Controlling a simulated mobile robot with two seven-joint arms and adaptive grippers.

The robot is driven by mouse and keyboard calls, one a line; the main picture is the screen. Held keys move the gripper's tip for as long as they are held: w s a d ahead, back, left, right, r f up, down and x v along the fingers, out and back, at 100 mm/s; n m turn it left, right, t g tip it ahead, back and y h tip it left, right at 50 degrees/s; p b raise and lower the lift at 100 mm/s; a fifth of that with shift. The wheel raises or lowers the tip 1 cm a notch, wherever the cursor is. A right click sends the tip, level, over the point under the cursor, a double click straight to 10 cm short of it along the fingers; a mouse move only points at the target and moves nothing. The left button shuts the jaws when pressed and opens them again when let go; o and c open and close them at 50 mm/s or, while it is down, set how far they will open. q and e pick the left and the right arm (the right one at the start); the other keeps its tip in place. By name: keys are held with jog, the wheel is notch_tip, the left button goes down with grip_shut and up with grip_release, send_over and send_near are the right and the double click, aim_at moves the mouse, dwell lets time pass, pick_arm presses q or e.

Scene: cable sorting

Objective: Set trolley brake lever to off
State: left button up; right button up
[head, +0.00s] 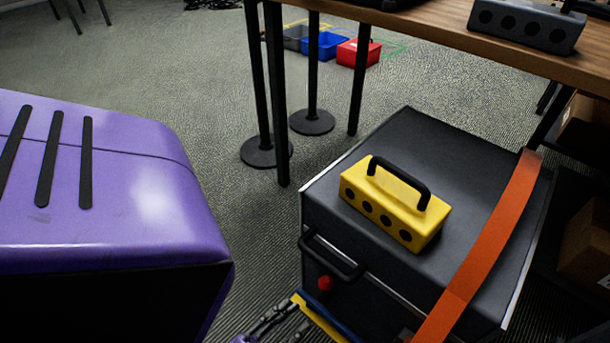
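A dark grey box-shaped unit (440,150), possibly the trolley, stands on the floor at the lower right. Its near side has a black handle (332,258) and a small red knob (325,283) below it. I cannot tell whether the knob belongs to the brake lever, or how the lever is set. My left gripper (278,325) is partly in view at the bottom edge, left of and below the knob. Its fingertips are not clear. A yellow and blue bar (318,316) shows beside it. My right gripper is not in view.
A yellow block with a black handle (395,205) sits on the unit, beside an orange strap (490,235). A wooden table (470,32) with black legs stands behind. Red (358,52) and blue (322,46) bins lie on the carpet beyond. Cardboard boxes (585,245) stand right.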

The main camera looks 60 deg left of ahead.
aim_at(325, 293)
pick_arm(q)
jog(key=shift+b+x, duration=0.4)
jog(key=shift+x, duration=3.6)
jog(key=shift+s, duration=0.1)
jog(key=c, duration=0.8)
jog(key=shift+d, duration=0.15)
grip_shut()
